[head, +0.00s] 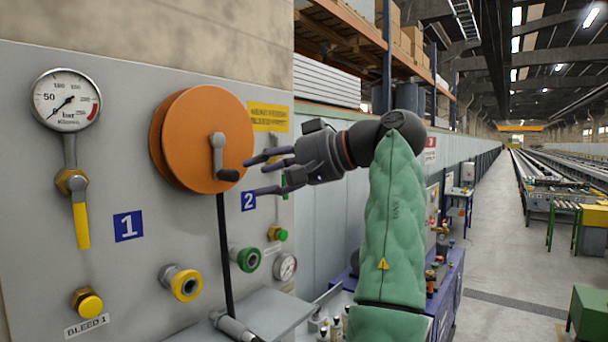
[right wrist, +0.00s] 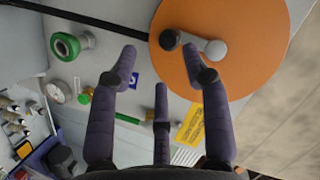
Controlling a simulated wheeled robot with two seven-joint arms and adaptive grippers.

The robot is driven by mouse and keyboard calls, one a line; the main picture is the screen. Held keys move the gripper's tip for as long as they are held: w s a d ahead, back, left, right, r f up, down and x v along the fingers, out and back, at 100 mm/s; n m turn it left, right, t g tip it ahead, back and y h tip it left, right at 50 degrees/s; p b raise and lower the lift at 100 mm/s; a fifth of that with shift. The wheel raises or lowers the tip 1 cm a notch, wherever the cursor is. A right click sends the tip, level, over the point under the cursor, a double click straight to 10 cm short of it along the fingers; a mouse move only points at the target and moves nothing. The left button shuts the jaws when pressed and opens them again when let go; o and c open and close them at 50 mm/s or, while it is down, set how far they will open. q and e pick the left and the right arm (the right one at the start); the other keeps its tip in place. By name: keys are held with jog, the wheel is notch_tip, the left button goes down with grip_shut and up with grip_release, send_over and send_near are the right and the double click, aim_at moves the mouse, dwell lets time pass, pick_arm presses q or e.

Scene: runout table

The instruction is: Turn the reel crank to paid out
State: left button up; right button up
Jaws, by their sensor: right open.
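The orange reel (head: 205,140) is mounted on the grey wall panel, with a dark hose hanging from its underside. Its grey crank (head: 218,157) points down and ends in a dark knob (head: 228,175). My right gripper (head: 250,175) is open and empty, just right of the knob, with its fingers pointing left at it. In the right wrist view the reel (right wrist: 240,65), the crank (right wrist: 213,49) and the dark knob (right wrist: 170,40) lie beyond the spread fingers (right wrist: 160,62). The knob sits ahead of the gap between the fingertips, apart from them. My left gripper is not seen.
A pressure gauge (head: 66,100) and yellow-handled valve (head: 80,222) are at left on the panel. Yellow (head: 182,284) and green (head: 246,260) couplings sit below the reel. A grey shelf (head: 250,318) juts out beneath. The aisle floor (head: 500,250) at right is open.

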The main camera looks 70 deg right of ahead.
jog(key=s, duration=0.7)
dwell(0.7)
dwell(0.4)
